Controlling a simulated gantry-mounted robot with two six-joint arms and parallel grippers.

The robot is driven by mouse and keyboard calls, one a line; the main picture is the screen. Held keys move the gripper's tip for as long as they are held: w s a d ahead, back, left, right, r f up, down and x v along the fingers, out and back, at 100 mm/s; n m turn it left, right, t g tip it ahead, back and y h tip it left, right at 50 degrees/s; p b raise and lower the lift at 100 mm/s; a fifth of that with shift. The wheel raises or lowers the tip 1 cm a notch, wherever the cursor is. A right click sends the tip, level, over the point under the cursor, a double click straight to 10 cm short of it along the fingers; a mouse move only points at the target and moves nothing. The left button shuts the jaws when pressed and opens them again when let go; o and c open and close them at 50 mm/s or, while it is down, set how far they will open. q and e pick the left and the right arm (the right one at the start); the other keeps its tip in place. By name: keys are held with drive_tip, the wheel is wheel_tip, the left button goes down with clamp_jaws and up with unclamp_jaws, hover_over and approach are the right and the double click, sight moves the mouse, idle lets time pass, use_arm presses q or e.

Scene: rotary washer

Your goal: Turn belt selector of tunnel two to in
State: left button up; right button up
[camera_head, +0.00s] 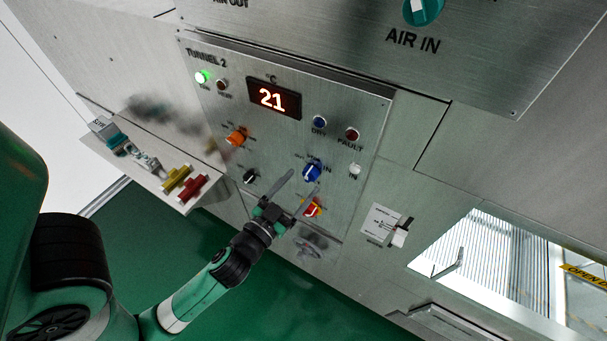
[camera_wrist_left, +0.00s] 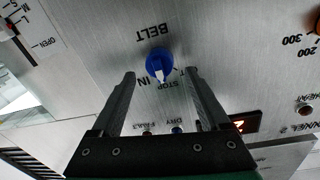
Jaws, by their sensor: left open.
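The Tunnel 2 panel (camera_head: 230,120) carries a blue belt selector knob (camera_head: 312,170) at its lower right. In the left wrist view the panel is upside down, and the blue knob (camera_wrist_left: 157,62) sits beside the word BELT. Its white pointer faces down in that picture, toward the STOP and IN lettering; its exact setting is hard to tell. My left gripper (camera_head: 302,182) is open and empty, its fingertips near the knob. In the left wrist view its fingers (camera_wrist_left: 159,75) stand on either side of the knob, with no visible contact. My right gripper is not in view.
An orange knob (camera_head: 236,137), a black knob (camera_head: 250,177) and a red-yellow switch (camera_head: 312,208) share the panel. A lit display reads 21 (camera_head: 272,98). A shelf (camera_head: 150,170) with yellow and red blocks juts out left. A card holder (camera_head: 384,226) is at right.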

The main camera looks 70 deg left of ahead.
use_arm(q)
drive_tip(key=shift+x, duration=1.1)
clamp_jaws()
